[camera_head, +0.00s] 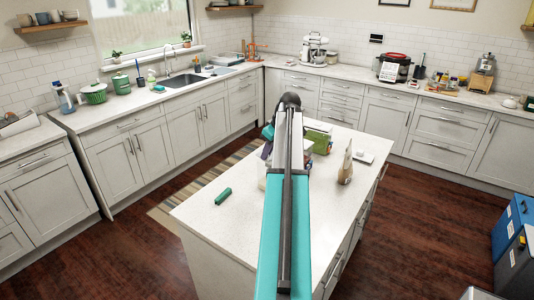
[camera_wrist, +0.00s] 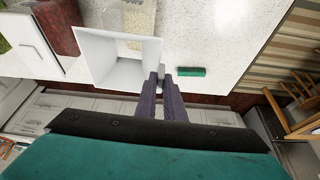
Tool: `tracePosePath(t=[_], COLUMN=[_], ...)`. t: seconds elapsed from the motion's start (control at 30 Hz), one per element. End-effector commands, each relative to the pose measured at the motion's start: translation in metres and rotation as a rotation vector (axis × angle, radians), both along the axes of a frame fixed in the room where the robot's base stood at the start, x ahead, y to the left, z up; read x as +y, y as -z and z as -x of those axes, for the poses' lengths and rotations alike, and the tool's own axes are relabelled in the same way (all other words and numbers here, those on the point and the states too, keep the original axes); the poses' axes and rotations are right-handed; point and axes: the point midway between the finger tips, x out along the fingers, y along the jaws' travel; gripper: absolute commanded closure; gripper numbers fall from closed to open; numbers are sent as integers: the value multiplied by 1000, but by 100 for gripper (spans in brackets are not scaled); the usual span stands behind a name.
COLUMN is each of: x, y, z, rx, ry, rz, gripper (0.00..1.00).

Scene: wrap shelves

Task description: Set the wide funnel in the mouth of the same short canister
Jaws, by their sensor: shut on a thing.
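My gripper (camera_wrist: 161,76) is shut on the near right edge of a white, square-mouthed piece (camera_wrist: 96,45) in the wrist view. This piece narrows to a smaller square and looks like the wide funnel. It is over the island's white top or close to it; I cannot tell whether it touches. In the head view my arm hides most of it and the gripper. I cannot make out the short canister in either view; it may be hidden behind the funnel or my arm.
A green block (camera_wrist: 192,71) lies right of my gripper; it shows on the island (camera_head: 223,196). A green box (camera_head: 320,141), a tan bag (camera_head: 346,167) and a white flat piece (camera_head: 364,156) stand right of my arm.

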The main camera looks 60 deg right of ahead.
Motion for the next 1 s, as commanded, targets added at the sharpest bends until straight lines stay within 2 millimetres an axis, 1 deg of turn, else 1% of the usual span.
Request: tracePosePath(t=[0.5,0.93,0.97,1.0], x=[0,0,0,0], y=[9,9,9,9], z=[0,0,0,0], rx=[0,0,0,0], ry=[0,0,0,0], rz=[0,0,0,0], gripper=[100,100,90,83])
